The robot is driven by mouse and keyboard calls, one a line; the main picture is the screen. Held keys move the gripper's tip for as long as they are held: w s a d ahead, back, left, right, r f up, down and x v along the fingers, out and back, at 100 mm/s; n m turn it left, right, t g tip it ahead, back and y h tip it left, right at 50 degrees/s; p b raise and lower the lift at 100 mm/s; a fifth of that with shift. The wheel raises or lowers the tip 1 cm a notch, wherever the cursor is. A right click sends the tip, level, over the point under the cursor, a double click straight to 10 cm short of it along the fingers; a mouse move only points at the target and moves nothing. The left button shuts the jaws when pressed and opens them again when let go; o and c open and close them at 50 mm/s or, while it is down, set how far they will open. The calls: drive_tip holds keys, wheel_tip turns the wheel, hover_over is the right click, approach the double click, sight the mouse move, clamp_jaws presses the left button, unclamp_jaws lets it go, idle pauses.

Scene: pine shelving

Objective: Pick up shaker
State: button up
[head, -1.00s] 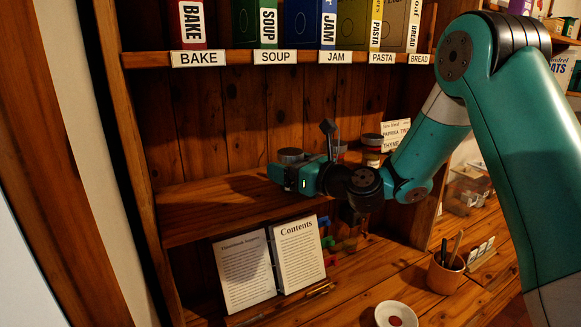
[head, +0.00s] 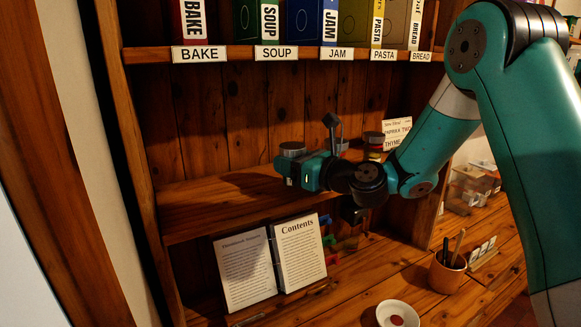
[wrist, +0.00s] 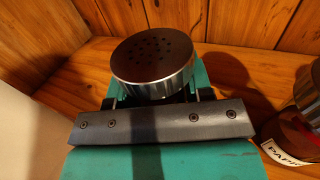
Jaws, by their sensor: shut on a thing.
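A shaker with a round metal lid full of small holes (wrist: 153,62) is held in my gripper in the wrist view. Its lid also shows in the head view (head: 292,149), just beyond the gripper body. My gripper (wrist: 155,95) is shut on it, with a finger at each side below the lid. The shaker's body is mostly hidden by the gripper. In the head view my gripper is at the middle shelf. I cannot tell whether the shaker's base touches the shelf.
A paprika jar (wrist: 300,115) stands close at the right in the wrist view. In the head view a jar (head: 373,146) stands beside a card reading paprika and thyme (head: 397,132). Labelled books line the shelf above. The middle shelf's left part (head: 205,200) is bare.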

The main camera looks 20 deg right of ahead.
sight(291, 145)
wheel_tip(291, 145, up, 6)
drive_tip(key=shift+r, duration=0.25)
drive_tip(key=s+d+b, duration=0.2)
drive_tip(key=s+b, duration=0.2)
drive_tip(key=s, duration=0.5)
drive_tip(key=s+d+b, duration=0.1)
drive_tip(key=s+b, duration=0.4)
drive_tip(key=s, duration=0.5)
drive_tip(key=shift+s+d+b, duration=0.3)
drive_tip(key=shift+d, duration=0.05)
